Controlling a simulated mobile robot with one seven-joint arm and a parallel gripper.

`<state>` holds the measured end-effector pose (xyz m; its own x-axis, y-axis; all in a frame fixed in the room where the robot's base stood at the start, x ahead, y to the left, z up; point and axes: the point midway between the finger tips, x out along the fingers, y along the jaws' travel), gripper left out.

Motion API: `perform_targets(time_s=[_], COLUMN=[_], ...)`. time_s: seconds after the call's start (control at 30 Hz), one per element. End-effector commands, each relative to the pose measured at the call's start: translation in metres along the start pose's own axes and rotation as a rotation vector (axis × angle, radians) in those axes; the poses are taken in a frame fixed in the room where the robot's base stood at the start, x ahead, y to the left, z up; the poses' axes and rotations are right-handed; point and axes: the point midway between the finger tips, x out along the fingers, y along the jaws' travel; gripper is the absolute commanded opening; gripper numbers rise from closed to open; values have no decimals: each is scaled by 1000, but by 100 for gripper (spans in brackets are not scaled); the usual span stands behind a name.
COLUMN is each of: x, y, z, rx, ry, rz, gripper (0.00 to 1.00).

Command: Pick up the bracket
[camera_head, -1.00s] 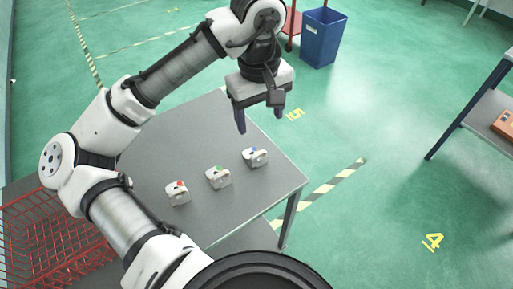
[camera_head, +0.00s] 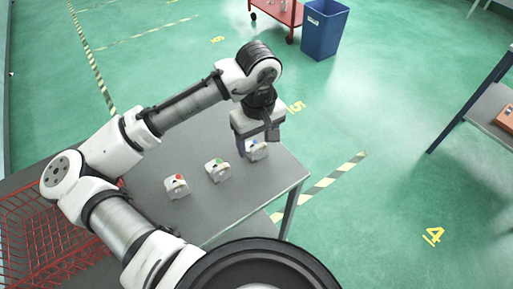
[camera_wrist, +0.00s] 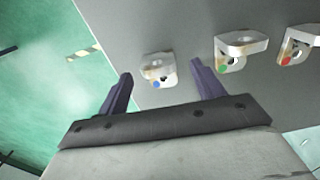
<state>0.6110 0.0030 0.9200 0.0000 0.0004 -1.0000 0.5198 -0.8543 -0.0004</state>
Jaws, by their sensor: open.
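Three small white metal brackets stand in a row on a grey table (camera_head: 215,225). The one with a red dot (camera_head: 176,186) is at the left, the one with a green dot (camera_head: 218,170) in the middle, and the one with a blue dot (camera_head: 259,151) at the right. My gripper (camera_wrist: 158,82) is open, low at the blue-dot bracket. In the wrist view this bracket (camera_wrist: 158,70) shows between and just beyond the fingertips, with nothing gripped. The green-dot bracket (camera_wrist: 238,48) is just right of the right finger. In the head view my gripper partly hides the blue-dot bracket.
A red wire basket (camera_head: 50,235) is at the table's left. A blue bin (camera_head: 324,30) and a red trolley (camera_head: 283,14) stand on the green floor behind. Another table (camera_head: 490,105) is at the right. The tabletop around the brackets is clear.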

Motion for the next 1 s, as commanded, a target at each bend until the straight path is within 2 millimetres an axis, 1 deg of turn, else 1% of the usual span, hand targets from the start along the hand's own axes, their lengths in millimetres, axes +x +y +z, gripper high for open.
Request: perform_targets(time_s=[0.1, 0.2, 0.3, 0.47, 0.57, 0.8, 0.87, 1.0], x=[16, 27, 31, 31, 31, 31, 31, 31], y=[1, 1, 2, 2, 2, 2, 2, 2], z=[-1, -1, -1, -1, -1, -1, -1, -1], rx=[-2, 0, 1, 0, 0, 0, 0, 0], ry=[-2, -2, -1, -1, -1, 0, 0, 0], rz=[-1, 0, 0, 1, 1, 1, 1, 1], gripper=[67, 67, 67, 67, 57, 25, 18, 18])
